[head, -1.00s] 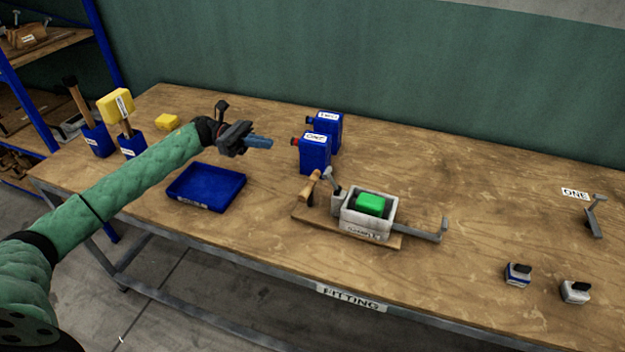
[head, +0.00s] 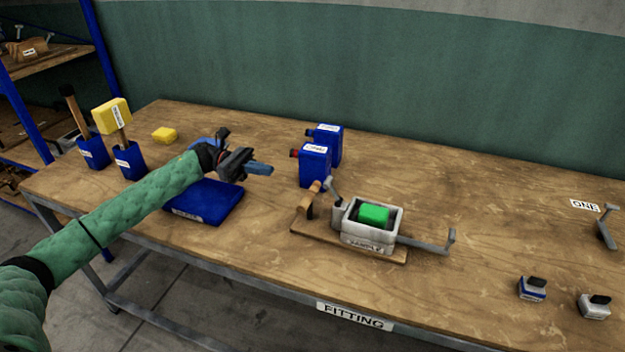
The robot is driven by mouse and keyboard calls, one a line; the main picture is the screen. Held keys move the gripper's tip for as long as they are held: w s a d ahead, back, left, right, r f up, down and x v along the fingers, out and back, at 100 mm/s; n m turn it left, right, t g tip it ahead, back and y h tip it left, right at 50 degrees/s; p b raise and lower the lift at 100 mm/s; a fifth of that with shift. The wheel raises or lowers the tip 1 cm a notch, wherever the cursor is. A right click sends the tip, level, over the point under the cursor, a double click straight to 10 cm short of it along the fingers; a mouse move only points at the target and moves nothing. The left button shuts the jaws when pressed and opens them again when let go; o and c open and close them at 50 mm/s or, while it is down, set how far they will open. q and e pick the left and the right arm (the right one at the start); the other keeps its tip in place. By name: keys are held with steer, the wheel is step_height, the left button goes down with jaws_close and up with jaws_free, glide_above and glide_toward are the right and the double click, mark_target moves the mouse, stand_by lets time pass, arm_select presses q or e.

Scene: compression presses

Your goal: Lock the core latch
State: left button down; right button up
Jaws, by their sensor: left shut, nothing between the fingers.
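The press fixture is a pale grey box (head: 372,238) labelled SAMPLE on a wooden base (head: 325,236), with a green block (head: 374,214) inside it. A grey lever with an upright end (head: 430,246) sticks out to its right. At its left end are a small grey lever (head: 333,188) and a wooden handle (head: 309,203); I cannot tell which part is the core latch. My left gripper (head: 262,169) is shut and empty, above the table to the left of the fixture and apart from it. My right gripper is not in view.
A blue tray (head: 208,205) lies below my left gripper. Two blue bottles (head: 314,167) stand behind the fixture. Holders with a brush and a yellow-headed tool (head: 112,115) are at left. Two small labelled blocks (head: 532,289) and a grey handle (head: 606,228) are at right.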

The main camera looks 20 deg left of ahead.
arm_select(q)
steer(key=d, duration=0.1)
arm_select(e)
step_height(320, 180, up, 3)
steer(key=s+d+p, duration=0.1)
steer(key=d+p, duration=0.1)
arm_select(q)
steer(key=p, duration=0.2)
glide_toward(333, 191)
step_height(333, 191, up, 3)
steer(key=a, duration=0.2)
steer(key=d+p, duration=0.1)
steer(key=d, duration=0.2)
steer(key=d+p, duration=0.1)
steer(key=d, duration=0.2)
steer(key=shift+w+f, duration=0.15)
steer(key=shift+f, duration=0.1)
steer(key=shift+d, duration=0.25)
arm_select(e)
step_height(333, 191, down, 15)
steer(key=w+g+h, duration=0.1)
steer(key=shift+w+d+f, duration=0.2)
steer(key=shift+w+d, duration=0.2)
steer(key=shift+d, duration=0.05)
